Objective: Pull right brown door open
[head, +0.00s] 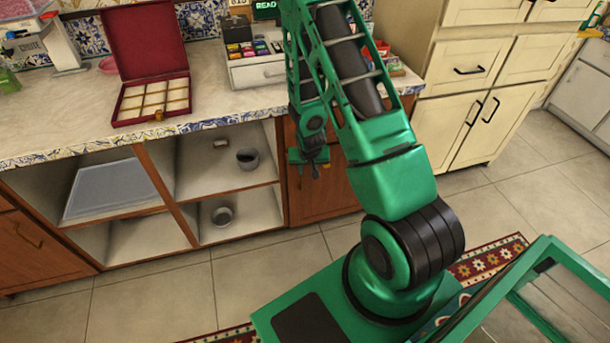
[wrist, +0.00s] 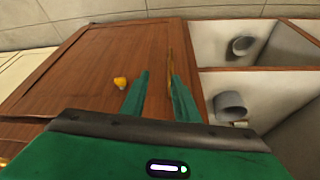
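The right brown door (head: 322,196) is the wooden panel right of the open shelves, partly hidden behind my arm in the head view. It looks shut. In the wrist view the brown door (wrist: 85,75) fills the left middle. A thin brass-coloured bar (wrist: 170,62), apparently its handle, shows just beyond the fingertips, nearer the right finger. My gripper (head: 308,172) is in front of the door's upper part. In the wrist view my gripper (wrist: 160,80) has its fingers apart with nothing clearly held. I cannot tell whether a finger touches the bar.
Open shelves (head: 220,180) holding two grey pots (head: 247,158) adjoin the door. A small yellow item (wrist: 120,82) shows against the door; I cannot tell what it is. The counter (head: 215,90) overhangs above. Cream cabinets (head: 470,125) stand to the right. Tiled floor (head: 270,265) lies clear in front.

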